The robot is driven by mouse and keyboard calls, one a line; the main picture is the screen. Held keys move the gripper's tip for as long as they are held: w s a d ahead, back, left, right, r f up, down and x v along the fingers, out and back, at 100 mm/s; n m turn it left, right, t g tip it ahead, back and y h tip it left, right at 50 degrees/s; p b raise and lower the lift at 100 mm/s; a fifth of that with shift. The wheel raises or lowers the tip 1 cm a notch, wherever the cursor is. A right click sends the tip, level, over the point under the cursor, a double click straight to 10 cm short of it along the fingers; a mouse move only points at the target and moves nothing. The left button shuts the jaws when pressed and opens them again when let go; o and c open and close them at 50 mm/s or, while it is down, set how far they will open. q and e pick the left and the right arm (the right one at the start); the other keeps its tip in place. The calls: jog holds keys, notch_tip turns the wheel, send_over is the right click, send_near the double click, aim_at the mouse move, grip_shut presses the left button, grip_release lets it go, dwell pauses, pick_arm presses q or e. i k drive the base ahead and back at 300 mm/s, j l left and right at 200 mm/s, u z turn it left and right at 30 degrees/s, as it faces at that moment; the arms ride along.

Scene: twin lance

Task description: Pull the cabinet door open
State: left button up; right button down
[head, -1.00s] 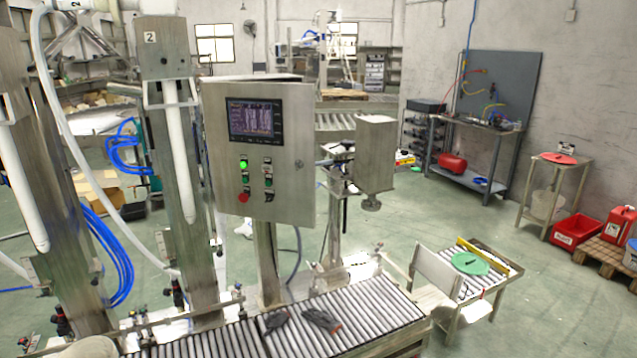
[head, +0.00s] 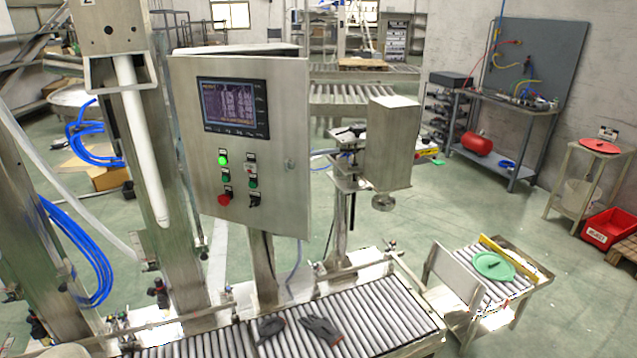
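The metal control cabinet (head: 245,145) stands on a post behind the roller conveyor, near the picture's centre. Its front door (head: 270,205) carries a screen (head: 234,108), a lit green button, other buttons and a red knob. A small round lock or latch (head: 290,164) sits near the door's right edge. The door looks closed or nearly so; I cannot tell exactly. Neither of my grippers shows in the head view.
A roller conveyor (head: 375,312) with dark gloves (head: 322,330) on it runs below the cabinet. A metal box on a stand (head: 392,145) is close on the right. Steel columns and blue hoses (head: 75,255) stand left. Open green floor lies to the right.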

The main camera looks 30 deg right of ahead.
aim_at(284, 208)
jog(key=i+l, duration=0.2)
jog(key=l, duration=0.15)
jog(key=i+l+u, duration=0.1)
jog(key=i+l, duration=0.25)
jog(key=l, duration=0.3)
